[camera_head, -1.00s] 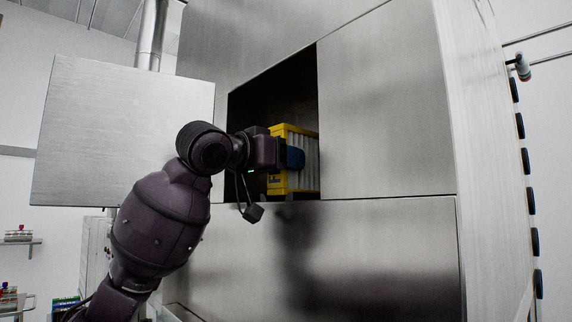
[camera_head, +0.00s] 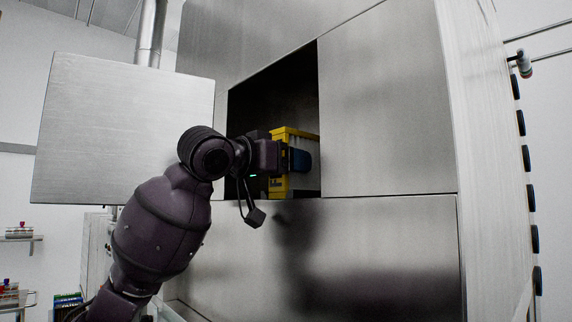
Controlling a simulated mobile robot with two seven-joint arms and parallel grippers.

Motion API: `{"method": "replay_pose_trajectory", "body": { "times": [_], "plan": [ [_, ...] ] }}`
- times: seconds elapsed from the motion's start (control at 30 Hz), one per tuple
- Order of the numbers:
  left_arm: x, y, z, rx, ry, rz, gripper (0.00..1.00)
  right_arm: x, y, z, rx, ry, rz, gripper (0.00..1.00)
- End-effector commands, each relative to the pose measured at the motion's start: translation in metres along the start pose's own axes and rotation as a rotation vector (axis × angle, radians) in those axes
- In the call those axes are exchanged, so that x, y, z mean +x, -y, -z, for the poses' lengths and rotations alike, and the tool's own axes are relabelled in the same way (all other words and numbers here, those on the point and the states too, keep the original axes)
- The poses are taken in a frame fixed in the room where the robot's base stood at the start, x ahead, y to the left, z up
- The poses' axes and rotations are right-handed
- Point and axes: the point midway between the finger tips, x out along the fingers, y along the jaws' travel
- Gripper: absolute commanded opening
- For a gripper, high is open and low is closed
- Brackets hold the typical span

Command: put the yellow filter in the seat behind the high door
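The yellow filter (camera_head: 295,134) has a yellow frame and a pale body. It stands roughly upright inside the dark opening (camera_head: 262,100) in the metal housing, near the opening's right edge and lower lip. My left gripper (camera_head: 298,160) reaches into the opening from the left. The high door (camera_head: 125,130) is a square steel panel that stands open to the left of the opening. The seat inside is too dark to see. My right gripper is out of view.
Flat steel panels (camera_head: 385,110) border the opening on the right and below. A vertical pipe (camera_head: 152,35) rises behind the open door. Shelves with small bottles (camera_head: 18,231) are at the far left.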

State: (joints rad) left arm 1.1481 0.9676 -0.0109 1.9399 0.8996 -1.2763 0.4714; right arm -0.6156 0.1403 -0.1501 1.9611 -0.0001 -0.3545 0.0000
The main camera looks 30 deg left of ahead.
Motion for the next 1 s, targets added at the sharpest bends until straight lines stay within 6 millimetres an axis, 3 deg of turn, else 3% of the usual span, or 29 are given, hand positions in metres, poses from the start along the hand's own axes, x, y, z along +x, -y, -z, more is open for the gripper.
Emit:
{"method": "replay_pose_trajectory", "body": {
  "times": [0.17, 0.7, 1.0],
  "plan": [
    [-0.009, 0.001, 0.002, 0.001, -0.002, 0.003, 0.73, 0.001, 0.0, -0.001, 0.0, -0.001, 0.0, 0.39],
    [-0.102, 0.0, 0.001, 0.001, -0.001, 0.001, 0.73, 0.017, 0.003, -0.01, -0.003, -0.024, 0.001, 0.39],
    [-0.12, 0.0, 0.002, 0.0, 0.0, 0.001, 0.73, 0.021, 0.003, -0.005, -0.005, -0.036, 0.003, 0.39]
  ]
}}
